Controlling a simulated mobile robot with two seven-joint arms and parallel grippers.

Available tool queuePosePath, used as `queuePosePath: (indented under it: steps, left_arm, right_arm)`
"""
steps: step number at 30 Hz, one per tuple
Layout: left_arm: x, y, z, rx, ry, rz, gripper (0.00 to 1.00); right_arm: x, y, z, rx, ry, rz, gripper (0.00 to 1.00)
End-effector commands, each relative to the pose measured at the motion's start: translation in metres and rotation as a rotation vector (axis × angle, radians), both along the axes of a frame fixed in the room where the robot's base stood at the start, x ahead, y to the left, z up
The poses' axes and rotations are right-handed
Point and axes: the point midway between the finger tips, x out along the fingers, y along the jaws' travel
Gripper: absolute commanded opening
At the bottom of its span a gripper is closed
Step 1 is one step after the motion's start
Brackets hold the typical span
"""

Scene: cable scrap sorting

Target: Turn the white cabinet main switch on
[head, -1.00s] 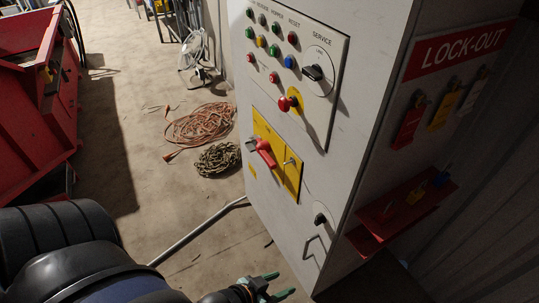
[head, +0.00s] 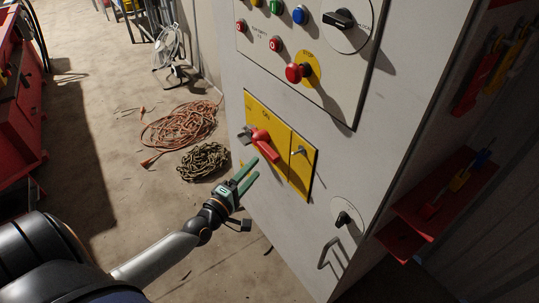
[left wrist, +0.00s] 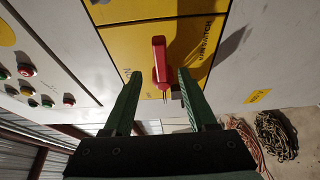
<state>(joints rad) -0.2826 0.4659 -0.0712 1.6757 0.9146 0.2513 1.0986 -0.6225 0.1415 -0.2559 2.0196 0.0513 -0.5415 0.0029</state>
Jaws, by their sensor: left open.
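The white cabinet (head: 400,112) fills the right of the head view. Its main switch is a red handle (head: 264,145) on a yellow plate (head: 280,124), slanting down to the right there. My left gripper (head: 255,168) is open, with its green fingers just below the handle in the head view. In the left wrist view the red handle (left wrist: 159,58) appears between and beyond the tips of the open left gripper (left wrist: 159,74). I cannot tell whether they touch it. A small grey piece (head: 244,136) sits beside the handle. My right gripper is not in view.
A red stop button (head: 295,72) and other buttons are above the plate. A black knob (head: 343,218) and a handle (head: 326,252) are lower right. A red shelf (head: 408,222) juts from the cabinet's side. Coiled cables (head: 180,127) lie on the floor behind.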

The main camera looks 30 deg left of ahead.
Motion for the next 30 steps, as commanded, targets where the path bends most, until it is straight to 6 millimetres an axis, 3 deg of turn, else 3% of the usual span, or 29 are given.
queuePosePath:
  steps: [6,15,29,30]
  left_arm:
    - [0.041,0.000,0.000,0.001,-0.002,0.000,0.57]
    - [0.079,-0.001,-0.001,0.002,0.001,-0.001,0.57]
    - [0.088,-0.001,-0.001,0.002,0.003,-0.002,0.57]
    - [0.088,-0.001,-0.001,0.002,0.003,-0.002,0.53]
  right_arm:
    - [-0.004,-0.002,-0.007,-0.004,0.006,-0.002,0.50]
    - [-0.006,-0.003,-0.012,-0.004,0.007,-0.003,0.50]
    - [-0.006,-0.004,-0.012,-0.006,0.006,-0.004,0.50]
    - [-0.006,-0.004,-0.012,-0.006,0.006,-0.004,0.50]
